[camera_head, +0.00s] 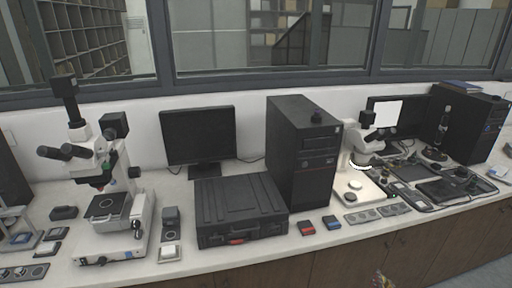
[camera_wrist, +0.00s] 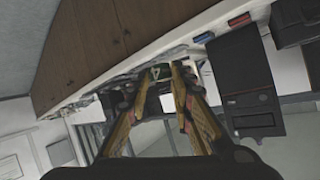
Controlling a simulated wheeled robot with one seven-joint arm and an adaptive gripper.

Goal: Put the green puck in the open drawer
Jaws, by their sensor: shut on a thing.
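In the wrist view my gripper (camera_wrist: 160,75) has its two yellow-brown fingers shut on the green puck (camera_wrist: 159,71), a small dark green piece with a pale mark, held at the fingertips. I see no open drawer in either view. The brown cabinet fronts (camera_wrist: 95,45) show in the wrist view, with no opening that I can tell.
The white bench (camera_head: 330,233) carries a black case (camera_head: 240,208), a black computer tower (camera_head: 300,150), microscopes at left (camera_head: 120,210) and right, and a monitor (camera_head: 198,135). A red box (camera_head: 306,227) and a blue box (camera_head: 331,222) lie near the front edge.

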